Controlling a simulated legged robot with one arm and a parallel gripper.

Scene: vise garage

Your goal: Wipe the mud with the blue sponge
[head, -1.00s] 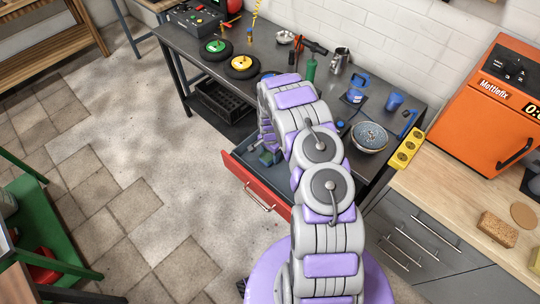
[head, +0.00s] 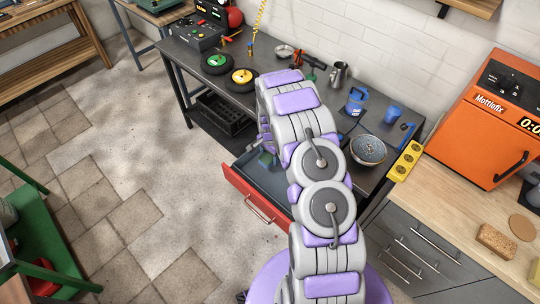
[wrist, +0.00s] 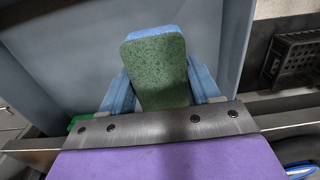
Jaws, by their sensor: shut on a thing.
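The blue sponge (wrist: 158,75), with a green scouring face and a blue edge, shows in the wrist view. My gripper (wrist: 162,88) is shut on it, with one blue finger on each side. In the head view my gripper (head: 268,160) is mostly hidden behind my arm, over the open red-fronted drawer (head: 258,197). The grey-blue drawer interior fills much of the wrist view behind the sponge. I cannot make out the mud in either view.
The dark workbench holds a yellow-hubbed wheel (head: 242,78), a green-hubbed wheel (head: 217,63), a round metal dish (head: 368,149) and blue cups (head: 392,113). An orange oven (head: 497,110) stands right. A yellow power strip (head: 406,160) lies at the bench edge. Floor left is clear.

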